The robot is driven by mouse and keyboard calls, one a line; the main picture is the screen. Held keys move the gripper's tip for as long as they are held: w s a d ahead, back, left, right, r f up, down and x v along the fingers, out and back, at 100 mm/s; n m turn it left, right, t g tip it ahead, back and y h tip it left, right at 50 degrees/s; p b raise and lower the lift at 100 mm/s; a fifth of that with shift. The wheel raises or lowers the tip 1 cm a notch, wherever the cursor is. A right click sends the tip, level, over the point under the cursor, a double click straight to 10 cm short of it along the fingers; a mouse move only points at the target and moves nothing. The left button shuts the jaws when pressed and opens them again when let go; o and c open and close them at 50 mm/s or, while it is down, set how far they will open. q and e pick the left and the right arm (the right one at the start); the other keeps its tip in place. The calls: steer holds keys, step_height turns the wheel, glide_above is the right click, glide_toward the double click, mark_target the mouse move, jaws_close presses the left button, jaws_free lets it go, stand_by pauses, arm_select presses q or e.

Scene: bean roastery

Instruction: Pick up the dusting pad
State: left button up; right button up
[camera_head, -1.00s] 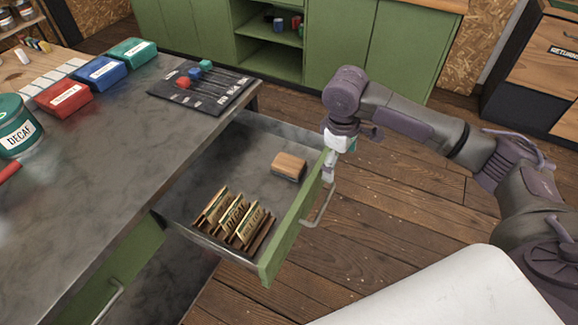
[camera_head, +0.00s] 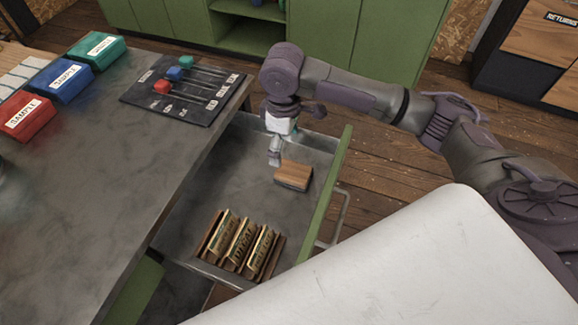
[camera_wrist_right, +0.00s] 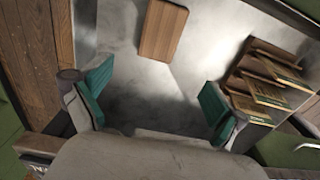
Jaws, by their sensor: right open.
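The dusting pad is a small block with a wooden top (camera_head: 293,175) and a greyish underside, lying on the floor of the open drawer (camera_head: 190,205), towards its front panel. In the right wrist view the pad (camera_wrist_right: 162,30) lies beyond the fingertips, between their lines and nearer the left finger's side. My right gripper (camera_head: 274,160) points down over the drawer, just behind and left of the pad in the head view, apart from it. In the wrist view its two teal-padded fingers (camera_wrist_right: 155,95) are spread wide with nothing between them. My left gripper is not in view.
A wooden rack with several upright labelled cards (camera_head: 240,243) stands in the same drawer, near the pad. The drawer's green front panel (camera_head: 328,190) rises beside the pad. The counter (camera_head: 100,170) holds a dark board (camera_head: 185,88) and red, blue and green sample boxes.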

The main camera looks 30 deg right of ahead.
mark_target(289, 169)
steer(key=f, duration=0.5)
steer(key=shift+s+f, duration=0.25)
steer(key=shift+f, duration=0.35)
steer(key=f, duration=0.2)
steer(key=d+f, duration=0.1)
steer(key=f, duration=0.1)
steer(key=shift+f, duration=0.5)
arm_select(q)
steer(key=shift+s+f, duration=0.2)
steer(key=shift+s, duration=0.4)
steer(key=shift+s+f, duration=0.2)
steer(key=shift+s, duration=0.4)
arm_select(e)
steer(key=c, duration=1.3)
